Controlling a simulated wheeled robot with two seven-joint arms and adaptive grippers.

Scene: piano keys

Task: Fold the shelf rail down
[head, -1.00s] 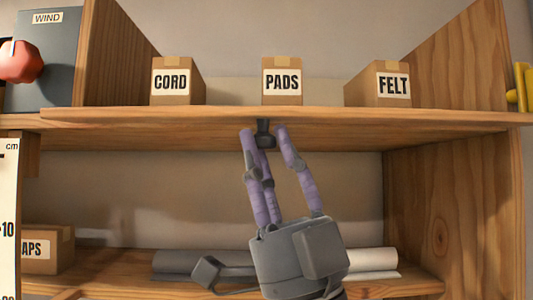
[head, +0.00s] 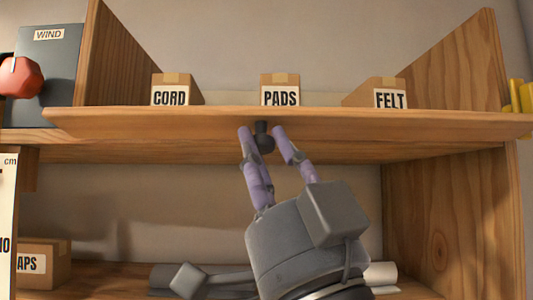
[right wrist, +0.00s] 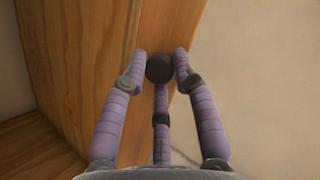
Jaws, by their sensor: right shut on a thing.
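The shelf rail (head: 330,122) is a long wooden board along the front of the upper shelf. Its upper edge crosses in front of the lower parts of the boxes. A dark knob (head: 263,137) sits on the rail's face near its middle. My right gripper (head: 264,138) reaches up from below, and its purple fingers are shut around the knob. In the right wrist view, the round dark knob (right wrist: 160,68) lies between the fingertips, against the wooden rail (right wrist: 165,35). My left gripper is not in view.
The CORD box (head: 172,88), PADS box (head: 280,88) and FELT box (head: 380,92) stand behind the rail. A wooden divider (head: 120,65) and side panel (head: 455,65) flank them. Grey and white rolls (head: 381,275) lie on the lower shelf, with another box (head: 42,262) at left.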

